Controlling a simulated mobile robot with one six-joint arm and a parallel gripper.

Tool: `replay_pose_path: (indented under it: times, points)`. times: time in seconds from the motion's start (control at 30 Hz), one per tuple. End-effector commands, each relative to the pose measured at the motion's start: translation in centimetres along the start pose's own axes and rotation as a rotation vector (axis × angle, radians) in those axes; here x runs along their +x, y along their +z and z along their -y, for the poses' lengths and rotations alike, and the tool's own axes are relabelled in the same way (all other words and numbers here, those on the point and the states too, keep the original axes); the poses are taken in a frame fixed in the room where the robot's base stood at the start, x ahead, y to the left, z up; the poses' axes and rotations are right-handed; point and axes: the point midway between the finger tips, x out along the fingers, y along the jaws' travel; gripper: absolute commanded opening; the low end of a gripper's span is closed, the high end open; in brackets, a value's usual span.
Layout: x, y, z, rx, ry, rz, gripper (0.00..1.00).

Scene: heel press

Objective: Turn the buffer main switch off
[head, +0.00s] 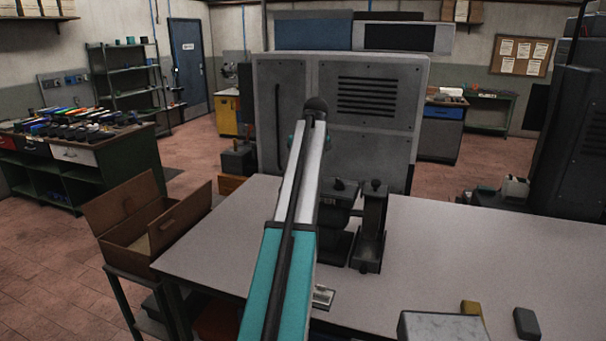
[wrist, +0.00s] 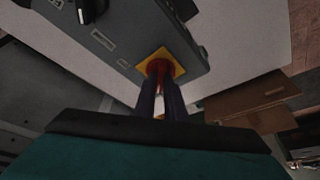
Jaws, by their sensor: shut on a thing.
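The buffer main switch shows in the wrist view as a red knob (wrist: 157,68) on a square yellow plate (wrist: 178,66). The plate sits on the face of a grey box (wrist: 125,45) with small labels. My gripper (wrist: 160,86) has its two dark fingers at the red knob, one on each side, shut on it. The fingers hide part of the knob, so I cannot tell which way it is turned. In the head view my own arm hides the gripper and the switch.
A black knob (wrist: 92,8) sits farther along the same box. In the head view, a grey table (head: 450,240) holds dark machine parts (head: 370,225). An open brown box (head: 135,215) stands at its left. A large grey cabinet (head: 375,125) rises behind.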

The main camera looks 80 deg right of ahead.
Motion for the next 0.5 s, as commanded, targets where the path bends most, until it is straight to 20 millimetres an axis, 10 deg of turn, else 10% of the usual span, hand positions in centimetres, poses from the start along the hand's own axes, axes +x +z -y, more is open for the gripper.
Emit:
replay_pose_path:
  times: [0.5]
  points:
    - [-0.13,-0.34,0.02,-0.071,-0.029,-0.009,0.0]
